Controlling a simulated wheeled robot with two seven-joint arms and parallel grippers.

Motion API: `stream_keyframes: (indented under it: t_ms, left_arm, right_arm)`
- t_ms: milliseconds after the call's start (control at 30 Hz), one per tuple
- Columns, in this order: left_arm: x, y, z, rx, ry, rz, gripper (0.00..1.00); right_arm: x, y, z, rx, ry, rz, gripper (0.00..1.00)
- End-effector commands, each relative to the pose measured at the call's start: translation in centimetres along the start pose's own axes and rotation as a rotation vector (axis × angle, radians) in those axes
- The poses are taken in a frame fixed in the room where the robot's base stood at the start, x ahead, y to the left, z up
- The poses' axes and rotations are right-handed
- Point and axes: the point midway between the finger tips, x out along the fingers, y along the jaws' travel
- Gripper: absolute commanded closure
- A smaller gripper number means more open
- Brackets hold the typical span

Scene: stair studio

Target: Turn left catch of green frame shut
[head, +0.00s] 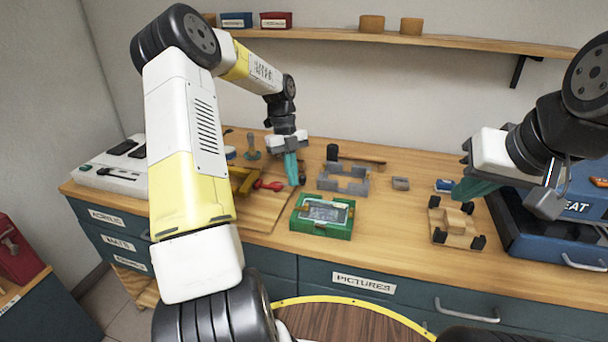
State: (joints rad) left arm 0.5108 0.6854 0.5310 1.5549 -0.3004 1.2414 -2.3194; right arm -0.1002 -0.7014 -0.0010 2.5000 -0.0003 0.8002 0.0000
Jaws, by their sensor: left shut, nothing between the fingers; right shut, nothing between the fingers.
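The green frame (323,231) lies flat on the wooden bench, with a grey, pale panel (326,211) inside its rim. Small brownish pieces that look like catches sit on its rim, but they are too small to tell which way they are turned. My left gripper (293,184) has teal fingers, shut and empty, pointing down just behind the frame's left back corner. It appears apart from the frame. My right gripper (462,196) is shut and empty, well to the right of the frame, above a wooden block jig (453,240).
A red-handled tool (268,186) lies on a wooden board left of the frame. Grey corner pieces (344,184) lie behind it. A blue case (550,240) stands at the right. A shelf (440,40) runs along the wall.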

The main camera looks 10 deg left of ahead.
Motion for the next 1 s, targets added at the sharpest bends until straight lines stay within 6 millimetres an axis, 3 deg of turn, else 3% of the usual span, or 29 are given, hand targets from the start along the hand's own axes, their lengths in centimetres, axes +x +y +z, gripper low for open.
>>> stream_keyframes:
  t_ms: [433,1000]
  left_arm:
    - [-6.4,-0.1,0.1,-0.002,-0.002,0.0,1.0]
    - [-7.7,-0.2,-0.5,-0.031,-0.016,0.002,1.0]
  right_arm:
    - [0.0,0.0,0.0,-0.001,-0.001,0.0,1.0]
    - [0.0,0.0,0.0,-0.001,-0.001,0.0,1.0]
